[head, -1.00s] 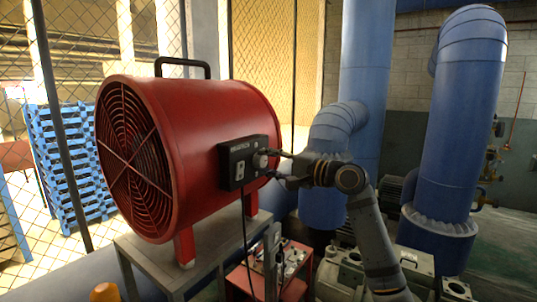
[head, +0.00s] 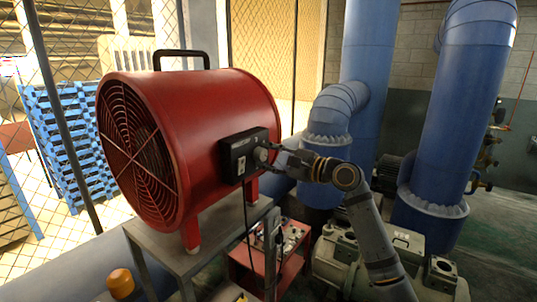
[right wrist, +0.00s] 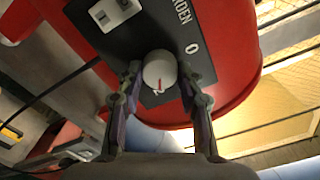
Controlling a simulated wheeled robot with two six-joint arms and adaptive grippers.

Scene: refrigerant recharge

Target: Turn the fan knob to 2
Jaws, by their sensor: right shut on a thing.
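The red drum fan (head: 225,110) stands on a grey metal stand. A black control box (head: 238,158) on its side carries a pale round knob (head: 262,156). In the right wrist view the knob (right wrist: 159,71) has a short red mark on its lower part. A printed 0 lies to its right; a character just below it is partly hidden. A white rocker switch (right wrist: 115,12) sits at upper left. My right gripper (head: 273,156) is shut on the knob, one finger on each side. My left gripper is not in view.
Thick blue pipes (head: 438,115) and pump machinery stand at the right. A red cart (head: 270,258) with small items is below the fan. An orange-topped object (head: 121,281) is at the lower left. A black cable hangs from the control box.

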